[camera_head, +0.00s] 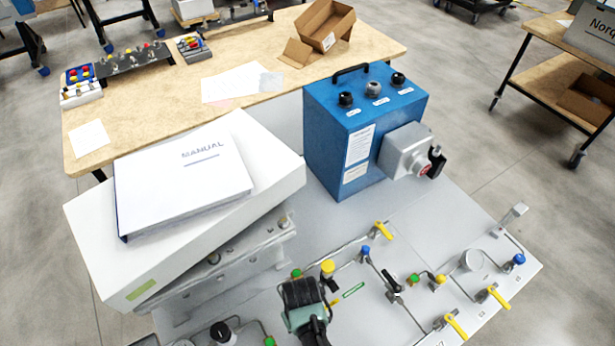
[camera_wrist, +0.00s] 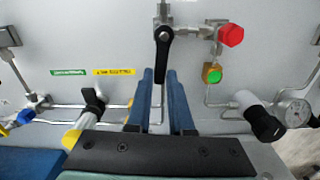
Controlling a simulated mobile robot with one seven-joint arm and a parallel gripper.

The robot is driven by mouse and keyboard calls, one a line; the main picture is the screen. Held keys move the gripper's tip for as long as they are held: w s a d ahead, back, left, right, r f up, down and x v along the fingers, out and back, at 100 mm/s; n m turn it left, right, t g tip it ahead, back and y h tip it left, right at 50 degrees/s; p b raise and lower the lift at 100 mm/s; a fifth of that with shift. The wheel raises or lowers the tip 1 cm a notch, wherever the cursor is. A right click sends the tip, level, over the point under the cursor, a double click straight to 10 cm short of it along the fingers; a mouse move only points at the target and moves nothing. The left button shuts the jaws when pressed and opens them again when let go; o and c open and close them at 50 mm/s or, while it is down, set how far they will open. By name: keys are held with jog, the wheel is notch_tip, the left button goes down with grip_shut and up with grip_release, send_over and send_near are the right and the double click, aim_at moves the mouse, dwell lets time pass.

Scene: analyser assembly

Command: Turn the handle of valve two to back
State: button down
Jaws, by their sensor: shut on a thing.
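A valve with a black lever handle (camera_wrist: 164,46) is at the top middle of the wrist view, its lever pointing down the picture toward me. My gripper (camera_wrist: 160,75) has its two blue fingers on either side of the lever's lower end and is shut on it. I cannot read a number on this valve, so I cannot tell from a label that it is valve two. In the head view my wrist covers this part of the panel, and the fingertips and the held handle are hidden there.
In the wrist view, a red knob (camera_wrist: 231,36), a green button (camera_wrist: 211,72) and a gauge (camera_wrist: 292,112) lie right; another black handle (camera_wrist: 94,100) lies left. In the head view, a blue box (camera_head: 345,130) and a manual (camera_head: 185,175) stand behind; yellow-handled valves (camera_head: 455,326) lie right.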

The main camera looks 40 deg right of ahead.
jog(key=shift+a+n, duration=0.25)
jog(key=shift+n, duration=0.25)
jog(key=c, duration=0.8)
grip_release()
jog(key=shift+w+r, duration=0.1)
jog(key=shift+r, duration=0.05)
notch_tip(320, 180, up, 13)
jog(key=shift+b, duration=0.35)
jog(key=shift+f, duration=0.2)
